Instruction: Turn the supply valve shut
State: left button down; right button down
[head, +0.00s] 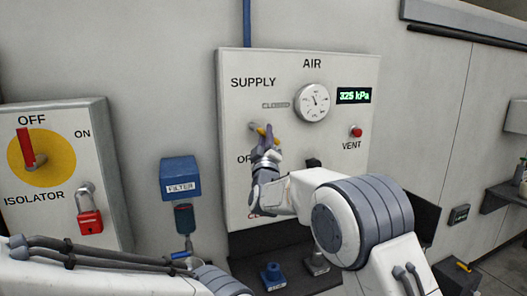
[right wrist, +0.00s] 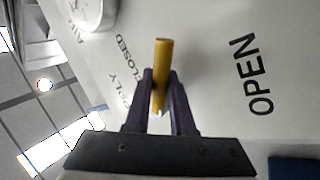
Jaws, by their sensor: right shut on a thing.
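The supply valve's yellow lever (head: 261,131) is on the air panel (head: 230,100), below the word SUPPLY. My right gripper (head: 267,139) is at the lever and hides most of it. In the right wrist view the yellow lever (right wrist: 161,65) stands between the two dark fingers of my right gripper (right wrist: 160,85), which is shut on it. The word OPEN is to its right there, and CLOSED to its upper left. The exact lever angle is hard to tell. The pressure display (head: 354,96) reads 325 kPa. My left gripper is out of view; only its arm shows at bottom left.
A round gauge (head: 312,102) and a red vent button (head: 356,131) are on the panel, right of the valve. An isolator box (head: 90,150) with a red padlock (head: 90,222) is at left. A blue filter (head: 180,178) hangs between box and panel.

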jog(key=n+y+b, duration=0.1)
jog(key=n, duration=0.1)
jog(key=n+y+b, duration=0.2)
jog(key=n, duration=0.1)
jog(key=n+y+b, duration=0.2)
jog(key=shift+w+d+r, duration=0.15)
jog(key=shift+d+r, duration=0.15)
jog(key=shift+r, duration=0.1)
jog(key=n+y+b, duration=0.1)
jog(key=n, duration=0.1)
jog(key=r+n+y+b, duration=0.1)
jog(key=n+y, duration=0.1)
jog(key=shift+n+g, duration=0.3)
jog(key=shift+r+n+g+y+b, duration=0.15)
jog(key=shift+n+g+y+b, duration=0.15)
jog(key=shift+n+y+b, duration=0.25)
jog(key=c, duration=1.1)
grip_release()
jog(key=shift+a+r, duration=0.1)
jog(key=shift+o, duration=0.2)
